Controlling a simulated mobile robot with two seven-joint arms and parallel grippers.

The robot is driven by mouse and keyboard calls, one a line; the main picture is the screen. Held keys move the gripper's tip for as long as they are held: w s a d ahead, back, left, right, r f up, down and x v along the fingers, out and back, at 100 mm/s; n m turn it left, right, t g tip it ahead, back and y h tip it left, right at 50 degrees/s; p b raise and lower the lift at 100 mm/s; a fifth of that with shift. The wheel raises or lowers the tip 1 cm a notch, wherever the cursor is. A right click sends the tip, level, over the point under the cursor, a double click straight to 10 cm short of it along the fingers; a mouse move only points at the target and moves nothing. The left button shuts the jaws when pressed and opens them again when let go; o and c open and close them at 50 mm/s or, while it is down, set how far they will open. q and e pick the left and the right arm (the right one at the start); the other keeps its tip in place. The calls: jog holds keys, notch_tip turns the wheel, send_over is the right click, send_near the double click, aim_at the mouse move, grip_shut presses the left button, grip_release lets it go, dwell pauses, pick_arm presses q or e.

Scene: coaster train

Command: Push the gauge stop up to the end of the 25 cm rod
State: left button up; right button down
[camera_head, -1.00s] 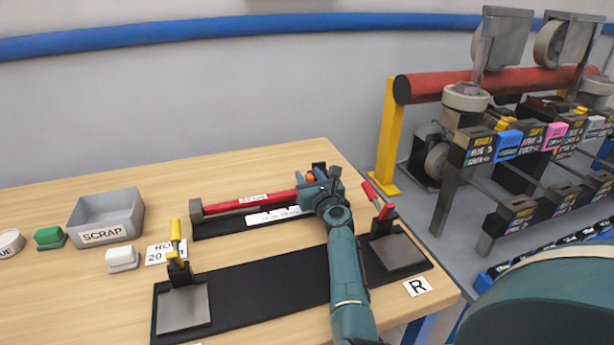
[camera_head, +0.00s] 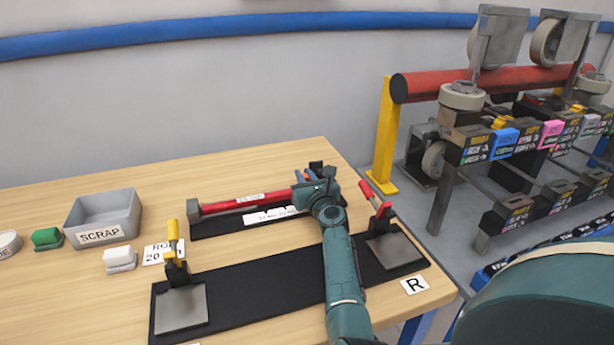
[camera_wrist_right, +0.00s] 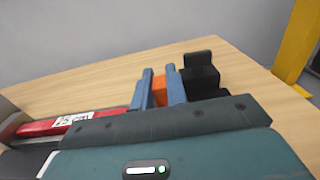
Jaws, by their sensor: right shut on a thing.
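The red rod (camera_head: 235,203) with a white label lies in the black gauge (camera_head: 205,229) at the back of the table. Its left end is at a grey end block (camera_head: 194,210). Its right end is hidden by my right gripper (camera_head: 306,176). In the right wrist view the two blue fingers (camera_wrist_right: 160,88) are shut on an orange piece (camera_wrist_right: 160,92), seemingly the gauge stop. A black block (camera_wrist_right: 200,78) stands just right of the fingers. Whether the stop touches the rod end is hidden. My left gripper is not in view.
In front lies a black fixture (camera_head: 255,285) with a yellow-handled clamp (camera_head: 174,245) and a red-handled clamp (camera_head: 378,203). A grey SCRAP bin (camera_head: 103,214), a green block (camera_head: 47,238) and a white block (camera_head: 120,258) stand left. Bare wood lies behind the gauge.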

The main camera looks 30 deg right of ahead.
jog(key=shift+w+a, duration=0.15)
jog(key=shift+a, duration=0.35)
jog(key=c, duration=1.4)
grip_release()
